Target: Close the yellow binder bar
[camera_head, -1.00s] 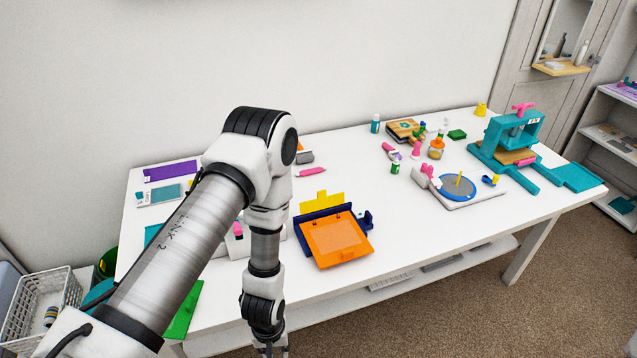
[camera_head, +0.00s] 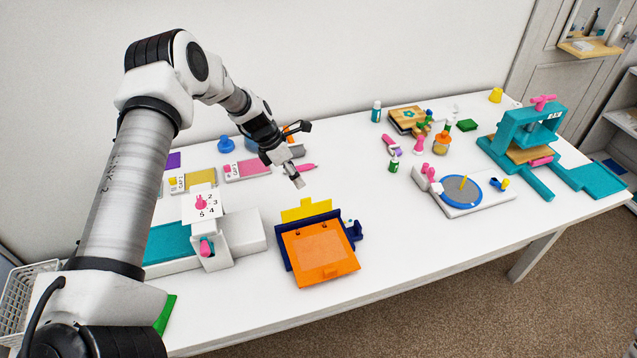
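The yellow binder bar (camera_head: 306,210) stands up along the back edge of a navy blue binder (camera_head: 284,254). An orange panel (camera_head: 320,254) lies on the front of the binder. My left gripper (camera_head: 302,155) is above the table, behind and above the yellow bar, and apart from it. My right gripper is not in view.
A white machine with a numbered pink dial (camera_head: 202,203) stands left of the binder. A blue turntable (camera_head: 461,191) and teal press (camera_head: 520,135) stand right. Table between binder and turntable is clear.

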